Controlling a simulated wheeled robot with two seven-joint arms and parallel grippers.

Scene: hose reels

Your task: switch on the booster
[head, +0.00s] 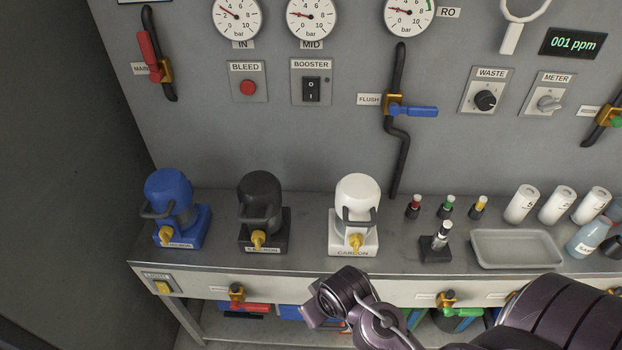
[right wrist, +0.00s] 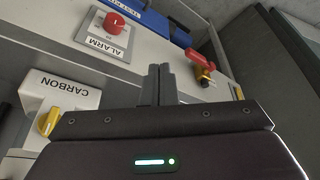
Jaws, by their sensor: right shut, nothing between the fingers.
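The booster switch (head: 311,90) is a black rocker marked I and O on a grey plate labelled BOOSTER, on the back panel in the head view. Which side of the rocker is pressed is too small to tell. My right gripper (right wrist: 159,70) is shut and empty in the right wrist view, its two dark fingers together. In the head view my right arm reaches in from the lower right, its wrist in front of the bench edge, well below and apart from the switch. The booster switch is not seen in the right wrist view. My left gripper is not in view.
A red BLEED button (head: 247,88) sits left of the switch, and a blue FLUSH lever (head: 412,111) to the right. Blue (head: 169,200), black (head: 262,205) and white (head: 356,205) housings stand on the bench below.

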